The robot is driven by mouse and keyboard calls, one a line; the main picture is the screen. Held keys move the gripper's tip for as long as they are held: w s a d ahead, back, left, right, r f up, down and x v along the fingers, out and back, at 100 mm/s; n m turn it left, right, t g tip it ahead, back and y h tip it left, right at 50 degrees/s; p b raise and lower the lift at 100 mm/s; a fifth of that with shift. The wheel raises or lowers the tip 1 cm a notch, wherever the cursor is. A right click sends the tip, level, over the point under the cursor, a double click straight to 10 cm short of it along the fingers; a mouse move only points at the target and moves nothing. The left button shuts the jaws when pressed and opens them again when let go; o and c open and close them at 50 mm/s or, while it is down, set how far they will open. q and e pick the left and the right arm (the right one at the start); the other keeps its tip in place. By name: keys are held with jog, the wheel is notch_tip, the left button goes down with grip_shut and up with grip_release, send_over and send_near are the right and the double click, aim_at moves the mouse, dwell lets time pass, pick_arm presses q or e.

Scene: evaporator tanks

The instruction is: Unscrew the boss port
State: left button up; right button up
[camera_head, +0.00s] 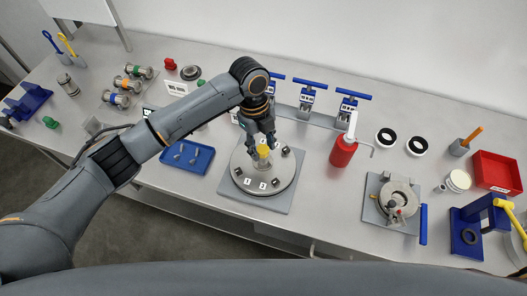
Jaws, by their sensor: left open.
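The left arm reaches in from the left, and its gripper (261,147) points down over a round grey flange plate (270,187). The left gripper is open. A small yellow part (263,151) shows between or just in front of its fingertips; I cannot tell whether they touch it. The flange plate sits on a square base and carries several dark fittings, with number labels 1 and 2 at the front. I cannot tell for certain which part is the boss port. The gripper hides the back of the plate. My right gripper is not in view.
A blue tray (187,156) with small parts lies left of the plate. A red bottle (343,150) stands to the right, and blue-handled clamps (307,97) stand behind. A round fixture (394,202) and a red bin (495,171) are farther right. The table front between plate and fixture is clear.

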pick_arm(q)
jog(key=m, duration=0.3)
jog(key=shift+b, duration=0.4)
jog(key=m+b, duration=0.1)
jog(key=m, duration=0.2)
jog(key=shift+d+f+y, duration=0.1)
jog(key=shift+y, duration=0.3)
jog(key=m, duration=0.2)
jog(key=shift+m+y+b, duration=0.3)
grip_shut()
jog(key=n+p, duration=0.3)
jog(key=shift+r+g, duration=0.3)
jog(key=shift+r, duration=0.05)
jog(key=shift+n+h+p, duration=0.4)
jog(key=shift+p, duration=0.05)
jog(key=shift+f+n, duration=0.25)
jog(key=shift+n, duration=0.55)
